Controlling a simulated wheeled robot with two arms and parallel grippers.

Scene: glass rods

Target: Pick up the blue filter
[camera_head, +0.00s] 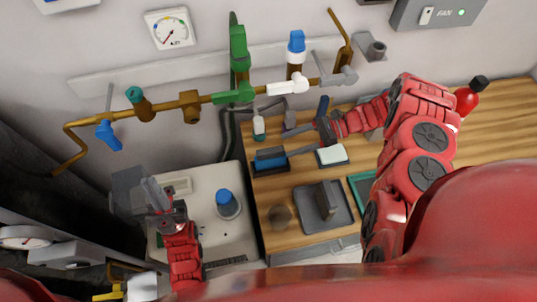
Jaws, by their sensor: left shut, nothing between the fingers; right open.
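A blue-capped cylinder (227,201) stands upright in a round grey holder on the pale counter at lower middle. Another blue-topped white piece (296,45) sits upright on the brown wall pipe. I cannot tell from this view which is the blue filter. My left gripper (152,190) is shut and empty, to the left of the cylinder and apart from it. My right gripper (307,130) is open and empty, over the back of the wooden counter, below the pipe and right of the cylinder.
Brown pipe (165,106) with green and blue valves runs along the wall. A blue block in a dark tray (270,160), a white block (332,155) and a grey tray (340,218) stand on the wooden counter (275,235). A red flask (466,101) stands at right.

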